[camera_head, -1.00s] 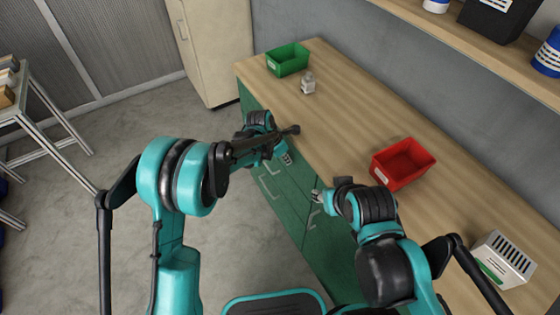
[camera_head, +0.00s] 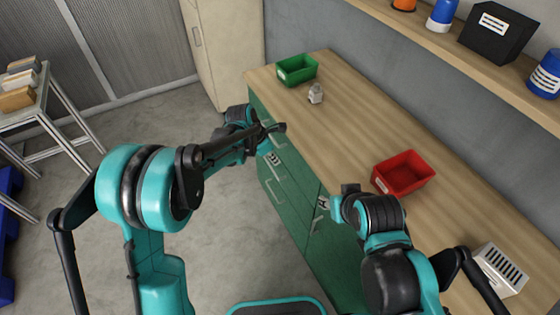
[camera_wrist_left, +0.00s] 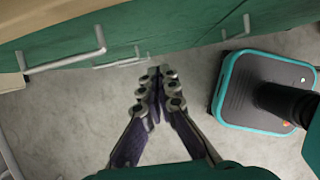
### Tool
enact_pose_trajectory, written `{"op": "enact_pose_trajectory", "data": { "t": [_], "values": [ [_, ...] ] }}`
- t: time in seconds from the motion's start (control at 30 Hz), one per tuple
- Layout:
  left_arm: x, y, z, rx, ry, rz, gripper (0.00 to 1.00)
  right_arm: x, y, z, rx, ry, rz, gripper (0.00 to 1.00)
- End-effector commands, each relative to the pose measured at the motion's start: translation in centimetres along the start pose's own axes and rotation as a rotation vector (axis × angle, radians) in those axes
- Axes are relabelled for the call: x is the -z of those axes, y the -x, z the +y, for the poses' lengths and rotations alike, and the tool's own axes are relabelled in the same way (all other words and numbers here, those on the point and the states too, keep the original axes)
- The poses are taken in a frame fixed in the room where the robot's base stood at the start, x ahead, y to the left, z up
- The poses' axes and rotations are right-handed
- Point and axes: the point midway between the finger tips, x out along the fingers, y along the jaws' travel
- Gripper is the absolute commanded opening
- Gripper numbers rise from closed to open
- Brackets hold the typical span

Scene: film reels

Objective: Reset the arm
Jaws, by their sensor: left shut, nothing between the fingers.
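My left arm reaches forward in the head view. Its gripper (camera_head: 272,158) is small there, beside the front of the green drawers. In the left wrist view the left gripper (camera_wrist_left: 158,88) is shut with its fingers together and nothing between them, over the grey floor and near the green drawer front. My right gripper (camera_head: 323,203) shows small in the head view, beside the drawer fronts. I cannot tell whether it is open or shut.
Green drawers (camera_head: 280,190) with handles are below. A metal trolley (camera_head: 40,110) stands left. The floor between is clear.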

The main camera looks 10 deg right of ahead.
Motion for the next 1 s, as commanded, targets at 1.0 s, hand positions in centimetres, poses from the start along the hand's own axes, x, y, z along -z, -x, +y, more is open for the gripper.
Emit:
{"op": "enact_pose_trajectory", "data": {
  "t": [1.0],
  "values": [
    [13.4,20.5,-7.5,-0.28,-1.228,0.264,0.0,0.2,0.3,0.0,0.0,0.0,0.0,0.4]
  ]
}}
